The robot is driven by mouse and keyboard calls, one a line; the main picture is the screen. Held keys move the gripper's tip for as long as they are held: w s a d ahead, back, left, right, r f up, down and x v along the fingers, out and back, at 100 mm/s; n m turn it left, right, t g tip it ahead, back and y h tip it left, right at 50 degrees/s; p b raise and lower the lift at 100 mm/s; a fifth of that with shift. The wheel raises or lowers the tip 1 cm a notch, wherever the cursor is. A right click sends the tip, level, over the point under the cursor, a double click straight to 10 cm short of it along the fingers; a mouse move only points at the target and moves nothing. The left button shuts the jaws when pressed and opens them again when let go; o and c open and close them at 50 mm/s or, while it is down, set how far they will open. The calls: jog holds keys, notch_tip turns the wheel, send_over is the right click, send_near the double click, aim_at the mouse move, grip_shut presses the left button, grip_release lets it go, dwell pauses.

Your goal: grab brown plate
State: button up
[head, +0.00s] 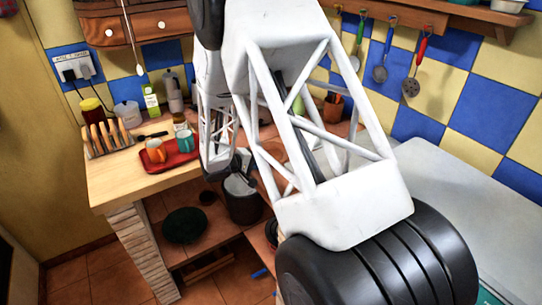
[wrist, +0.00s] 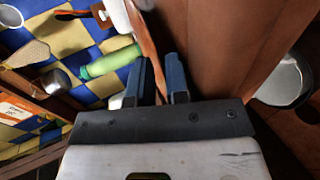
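In the wrist view, the two blue fingers of my gripper (wrist: 161,78) are close together with a narrow gap between them. A curved brown edge runs into this gap; it looks like the rim of the brown plate, but I cannot tell whether both fingers touch it. A broad brown surface (wrist: 205,45) fills the area right of the fingers; I cannot tell if it is plate or counter. In the head view, a round orange-brown shape (head: 299,149), possibly the plate, shows through my arm's struts. My fingertips are hard to make out there.
A red tray (head: 180,158) with an orange and a teal cup sits on the wooden counter (head: 112,188). A toast rack (head: 107,138) stands left of it. A grey pot (head: 243,204) stands below. A green bottle (wrist: 111,62) is close left of my fingers.

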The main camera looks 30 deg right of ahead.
grip_shut()
jog(key=shift+r, duration=0.15)
dwell(0.4)
jog(key=shift+r, duration=0.75)
notch_tip(320, 180, up, 2)
jog(key=s+a, duration=0.2)
jog(key=s, duration=0.5)
jog(key=s+a+r, duration=0.1)
jog(key=s+a, duration=0.2)
jog(key=s, duration=0.5)
jog(key=shift+a+r, duration=0.15)
